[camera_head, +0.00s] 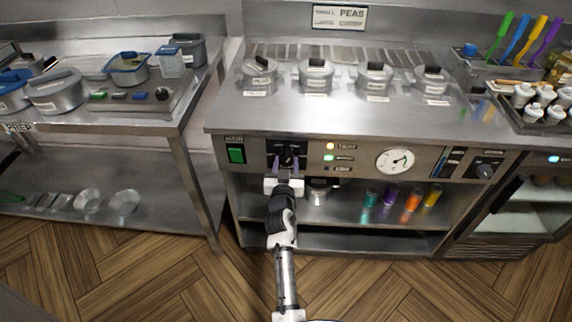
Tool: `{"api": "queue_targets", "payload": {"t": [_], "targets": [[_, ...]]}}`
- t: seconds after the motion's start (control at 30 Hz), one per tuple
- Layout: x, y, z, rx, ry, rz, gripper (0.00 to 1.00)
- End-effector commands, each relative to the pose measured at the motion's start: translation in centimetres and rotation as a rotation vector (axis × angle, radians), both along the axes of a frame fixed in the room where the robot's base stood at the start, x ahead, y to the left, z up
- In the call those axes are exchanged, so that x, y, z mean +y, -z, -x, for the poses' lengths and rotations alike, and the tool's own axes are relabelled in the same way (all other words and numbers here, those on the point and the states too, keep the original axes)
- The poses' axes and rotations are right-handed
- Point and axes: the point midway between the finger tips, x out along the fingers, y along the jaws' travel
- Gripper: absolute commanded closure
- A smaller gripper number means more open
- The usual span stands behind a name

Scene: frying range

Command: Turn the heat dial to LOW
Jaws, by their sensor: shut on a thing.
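The heat dial (287,158) is a dark knob on a black plate in the front panel of the range, left of the indicator lights. My gripper (287,164) reaches up to it from below, its fingers on either side of the knob and shut on it. The fingers and the small size hide the dial's pointer and any LOW mark, so its setting cannot be read. Beside it are three indicator rows: an orange lit light (330,146), a green lit light (328,158) and a dim one below.
A green switch (236,154) is left of the dial and a round gauge (395,160) is to the right. Lidded pots (316,75) stand on the range top.

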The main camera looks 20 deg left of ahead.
Motion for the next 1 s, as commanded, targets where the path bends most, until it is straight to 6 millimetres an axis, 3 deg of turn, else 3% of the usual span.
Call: {"api": "queue_targets", "payload": {"t": [0.37,1.0], "targets": [[-0.01,-0.08,-0.03,-0.049,0.0,0.168,0.8],[-0.15,-0.29,-0.08,-0.211,0.001,0.728,0.8]]}}
